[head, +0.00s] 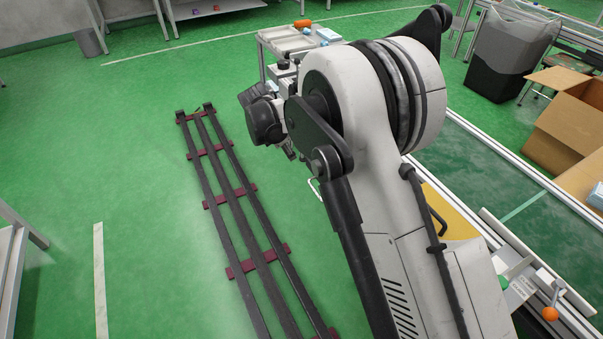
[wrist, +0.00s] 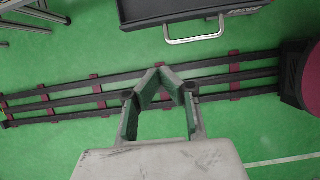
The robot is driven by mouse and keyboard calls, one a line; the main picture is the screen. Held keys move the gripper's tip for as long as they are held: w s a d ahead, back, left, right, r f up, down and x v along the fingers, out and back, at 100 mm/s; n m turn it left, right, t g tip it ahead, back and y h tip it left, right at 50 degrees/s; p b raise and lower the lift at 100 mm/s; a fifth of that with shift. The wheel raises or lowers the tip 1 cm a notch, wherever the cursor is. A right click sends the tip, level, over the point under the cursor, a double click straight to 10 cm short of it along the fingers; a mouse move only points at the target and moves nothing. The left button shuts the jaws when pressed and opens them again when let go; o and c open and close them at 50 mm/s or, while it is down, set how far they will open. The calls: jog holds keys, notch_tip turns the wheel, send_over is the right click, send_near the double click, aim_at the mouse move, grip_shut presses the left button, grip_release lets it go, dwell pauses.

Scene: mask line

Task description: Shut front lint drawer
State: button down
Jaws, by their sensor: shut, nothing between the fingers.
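The lint drawer (wrist: 150,22) shows at the top of the wrist view as a dark, shallow shape with a lighter edge. Its pale loop handle (wrist: 195,39) sticks out from the front face. The rest of the drawer is cut off by the frame edge. My gripper (wrist: 160,70) is shut with its fingertips together and nothing between them. It is apart from the handle, below and left of it in the wrist view. In the head view a thin pale loop (head: 314,189) shows beside my arm, which hides most of the machine behind it.
Dark floor rails (head: 235,205) with red cross ties run along the green floor, also under my gripper (wrist: 235,78). A conveyor (head: 530,200), a cardboard box (head: 568,125) and a dark bin (head: 497,60) stand at the right. A trolley (head: 290,38) stands behind my arm.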

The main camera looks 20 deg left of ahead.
jog(key=b, duration=0.4)
send_over(314, 175)
jog(key=s+a, duration=0.1)
jog(key=s, duration=0.1)
notch_tip(314, 175, down, 10)
jog(key=shift+w+r, duration=0.1)
jog(key=shift+r, duration=0.05)
